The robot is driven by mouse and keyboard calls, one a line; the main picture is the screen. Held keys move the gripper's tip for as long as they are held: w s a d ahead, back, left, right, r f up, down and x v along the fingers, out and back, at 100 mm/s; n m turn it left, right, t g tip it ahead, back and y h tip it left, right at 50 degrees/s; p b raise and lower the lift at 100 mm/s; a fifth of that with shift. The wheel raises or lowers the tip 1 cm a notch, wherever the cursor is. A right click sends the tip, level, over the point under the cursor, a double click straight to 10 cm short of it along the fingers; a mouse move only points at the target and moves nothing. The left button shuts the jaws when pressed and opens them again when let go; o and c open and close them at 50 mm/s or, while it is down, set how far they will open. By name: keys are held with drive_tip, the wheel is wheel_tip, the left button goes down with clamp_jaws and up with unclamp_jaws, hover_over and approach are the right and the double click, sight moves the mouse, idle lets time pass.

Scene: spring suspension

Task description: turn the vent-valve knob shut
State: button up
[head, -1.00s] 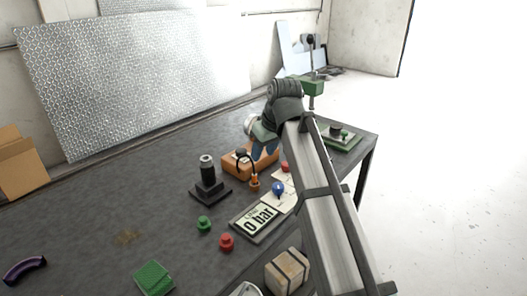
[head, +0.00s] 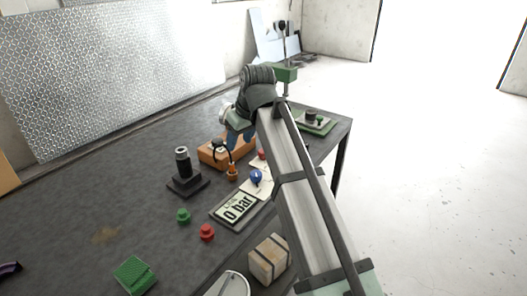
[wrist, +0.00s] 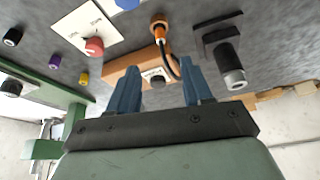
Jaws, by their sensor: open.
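A dark knob (wrist: 157,79) with a pale label sits on an orange block (wrist: 124,76), seen between my fingers. The labels are too small to read, so I cannot tell which knob is the vent valve. My gripper (wrist: 160,66) is open and empty. It hangs over the orange block (head: 212,151) in the head view.
A display (head: 235,207) reads 0 bar. A black post (head: 182,165) and an orange plug with a black cable (head: 232,172) stand near the block. Green (head: 183,215) and red (head: 207,232) buttons and a wooden crate (head: 268,258) are nearer. The table's left side is mostly clear.

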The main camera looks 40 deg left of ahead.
drive_tip(key=shift+o, duration=1.2)
drive_tip(key=w+d+m, duration=0.1)
drive_tip(key=w+d, duration=0.4)
drive_tip(key=w, duration=0.5)
drive_tip(key=shift+w+f+m, duration=0.2)
drive_tip(key=shift+f+m, duration=0.1)
drive_tip(key=shift+f, duration=0.15)
drive_tip(key=w+a+n+g, duration=0.1)
drive_tip(key=w+a+n, duration=0.1)
drive_tip(key=w+n, duration=0.25)
drive_tip(key=x, duration=1.3)
drive_tip(key=shift+w+a+r, duration=0.1)
drive_tip(key=shift+a+r, duration=0.05)
drive_tip(key=shift+c, duration=0.2)
drive_tip(key=c, duration=1)
drive_tip(key=shift+m, duration=0.25)
